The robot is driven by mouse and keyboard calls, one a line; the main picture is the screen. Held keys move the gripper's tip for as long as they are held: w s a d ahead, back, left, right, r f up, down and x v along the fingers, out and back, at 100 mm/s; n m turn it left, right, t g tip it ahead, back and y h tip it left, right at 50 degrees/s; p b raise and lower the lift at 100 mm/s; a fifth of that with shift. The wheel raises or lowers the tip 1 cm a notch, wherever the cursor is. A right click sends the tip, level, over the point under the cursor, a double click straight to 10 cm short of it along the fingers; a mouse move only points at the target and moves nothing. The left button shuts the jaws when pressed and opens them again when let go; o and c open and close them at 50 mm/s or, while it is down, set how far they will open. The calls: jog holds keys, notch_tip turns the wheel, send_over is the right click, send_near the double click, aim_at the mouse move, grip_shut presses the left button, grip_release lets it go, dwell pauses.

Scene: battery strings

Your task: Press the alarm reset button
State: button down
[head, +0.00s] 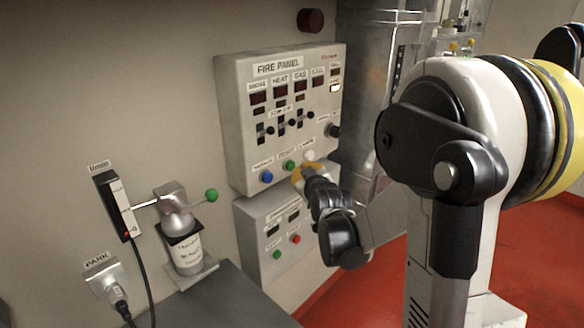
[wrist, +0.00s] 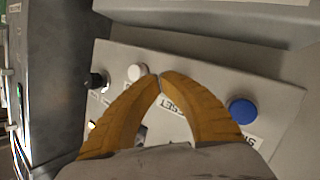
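The fire panel (head: 235,120) is a pale box on the wall with a row of blue (head: 267,177), green (head: 290,166) and white (head: 309,155) buttons along its lower edge. The label above the green button appears to read RESET. My gripper (head: 303,174) is at that row, just below the green and white buttons. In the wrist view its yellow fingers (wrist: 160,77) meet at the tips and hold nothing visible. The white button (wrist: 138,72) is left of the tips, the blue button (wrist: 242,110) right. The green button is hidden there; I cannot tell whether the tips touch it.
A lower box (head: 262,240) with green and red buttons sits beneath the panel. A green-knobbed lever (head: 211,195) and a plug marked PARK (head: 110,285) are to the left. A metal duct (head: 365,60) stands right of the panel. Red floor (head: 380,285) shows below.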

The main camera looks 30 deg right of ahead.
jog(key=s, duration=0.1)
jog(key=s+d, duration=0.1)
jog(key=s, duration=0.2)
jog(key=shift+s+d, duration=0.35)
dwell(0.7)
jog(key=s+a+f+g+y+b, duration=0.35)
jog(key=s+a, duration=0.45)
jog(key=a, duration=0.5)
jog(key=s+a+f+m+g+b, duration=0.1)
jog(key=s+a+f+g+b, duration=0.1)
jog(key=s, duration=0.7)
jog(key=s+a+f+m+g+b, duration=0.1)
jog(key=s+a+f, duration=0.3)
jog(key=s, duration=0.4)
jog(key=shift+s+a+g+b, duration=0.35)
jog(key=shift+a+g+b, duration=0.15)
jog(key=shift+b, duration=0.25)
jog(key=shift+f+y, duration=0.15)
jog(key=shift+y, duration=0.1)
